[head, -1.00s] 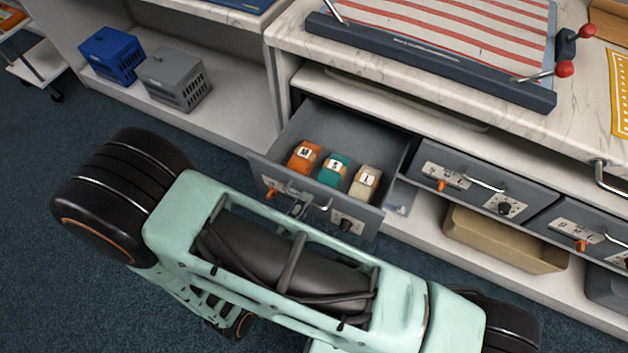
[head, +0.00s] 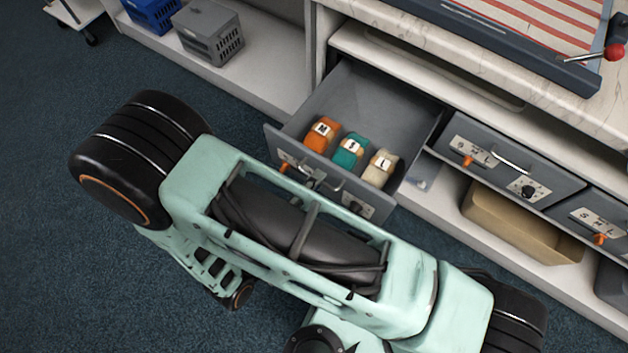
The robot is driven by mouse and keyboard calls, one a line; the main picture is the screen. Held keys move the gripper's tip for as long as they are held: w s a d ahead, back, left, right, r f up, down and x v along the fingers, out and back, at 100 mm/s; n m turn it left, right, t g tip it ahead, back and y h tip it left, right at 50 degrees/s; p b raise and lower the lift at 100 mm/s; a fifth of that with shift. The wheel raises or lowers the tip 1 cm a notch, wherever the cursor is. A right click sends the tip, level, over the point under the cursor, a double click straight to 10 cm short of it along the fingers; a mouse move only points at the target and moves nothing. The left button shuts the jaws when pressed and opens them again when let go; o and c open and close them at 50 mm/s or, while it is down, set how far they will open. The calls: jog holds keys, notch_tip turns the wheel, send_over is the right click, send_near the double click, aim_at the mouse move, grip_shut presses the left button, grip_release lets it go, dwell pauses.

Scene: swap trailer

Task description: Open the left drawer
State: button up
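The left drawer (head: 385,92) is grey and stands pulled well out of the cabinet. Inside it lie three labelled blocks: an orange one marked M (head: 321,135), a teal one marked S (head: 349,152) and a beige one (head: 380,168). Its front carries a metal bar handle, partly covered by my arm. My gripper (head: 314,179) is at the drawer front by the handle. Most of it is hidden behind my pale green arm link, and I cannot tell how its fingers sit on the handle.
Two closed grey drawers, a middle one (head: 508,162) and a right one (head: 596,222), sit to the right. A tan bin (head: 520,222) is on the shelf below. A grey crate (head: 208,33) and a blue crate (head: 152,12) stand at upper left. Dark carpet at left is clear.

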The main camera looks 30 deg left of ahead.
jog(key=shift+o, duration=0.9)
jog(key=v, duration=1.2)
